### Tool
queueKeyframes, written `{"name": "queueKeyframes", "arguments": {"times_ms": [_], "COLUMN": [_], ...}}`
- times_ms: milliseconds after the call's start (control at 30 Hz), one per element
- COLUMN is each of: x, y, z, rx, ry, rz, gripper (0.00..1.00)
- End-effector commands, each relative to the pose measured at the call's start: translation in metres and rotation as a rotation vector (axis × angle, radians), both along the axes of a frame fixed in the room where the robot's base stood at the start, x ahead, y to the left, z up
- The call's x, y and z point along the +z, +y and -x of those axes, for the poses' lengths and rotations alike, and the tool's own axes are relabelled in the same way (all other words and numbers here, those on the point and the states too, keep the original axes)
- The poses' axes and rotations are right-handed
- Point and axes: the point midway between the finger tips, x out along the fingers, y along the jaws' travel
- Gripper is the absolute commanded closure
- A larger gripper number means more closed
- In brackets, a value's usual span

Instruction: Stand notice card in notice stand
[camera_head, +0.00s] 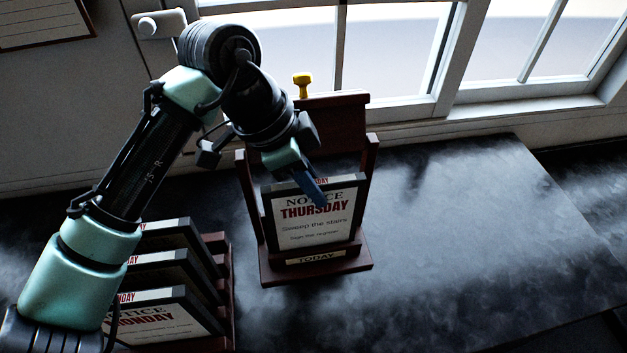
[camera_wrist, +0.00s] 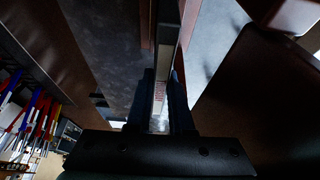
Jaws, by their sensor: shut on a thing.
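The notice card (camera_head: 310,222) is a white sheet in a dark frame, reading "NOTICE THURSDAY, Sweep the stairs". My gripper (camera_head: 314,188) is shut on its top edge. In the wrist view the card (camera_wrist: 160,92) shows edge-on between the fingers. The notice stand (camera_head: 273,273) is dark red wood with side posts, a tall back and a "TODAY" plate on its base. The card is upright between the posts, its lower edge close above the plate. I cannot tell whether its bottom rests on the base. My fingers hide part of the card's top.
A dark red rack (camera_head: 222,262) at the lower left holds several similar cards, the front one (camera_head: 160,316) reading "MONDAY". A yellow knob (camera_head: 302,80) shows above the stand's back. The dark tabletop (camera_head: 450,230) is clear to the right. Windows lie behind.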

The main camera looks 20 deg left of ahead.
Motion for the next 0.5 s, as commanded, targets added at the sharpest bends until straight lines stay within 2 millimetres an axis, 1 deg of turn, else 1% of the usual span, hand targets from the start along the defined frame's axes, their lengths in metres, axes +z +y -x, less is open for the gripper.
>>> {"name": "queueKeyframes", "arguments": {"times_ms": [233,267,300,367,400,433,500], "x": [0.0001,0.0001,0.0001,0.0001,0.0001,0.0000,0.0000], "y": [0.0000,0.0000,0.0000,0.0000,0.0001,0.0001,0.0001], "z": [-0.0001,-0.0001,-0.0001,-0.0001,-0.0001,-0.0001,-0.0001], "rx": [-0.001,-0.001,0.000,0.000,0.000,0.000,0.000], "ry": [-0.002,-0.001,-0.001,-0.001,-0.001,0.000,0.000], "rz": [0.000,-0.001,-0.001,-0.001,-0.001,0.000,0.000], "gripper": [1.00,0.75,0.68,0.57,0.50,0.45,0.45]}}
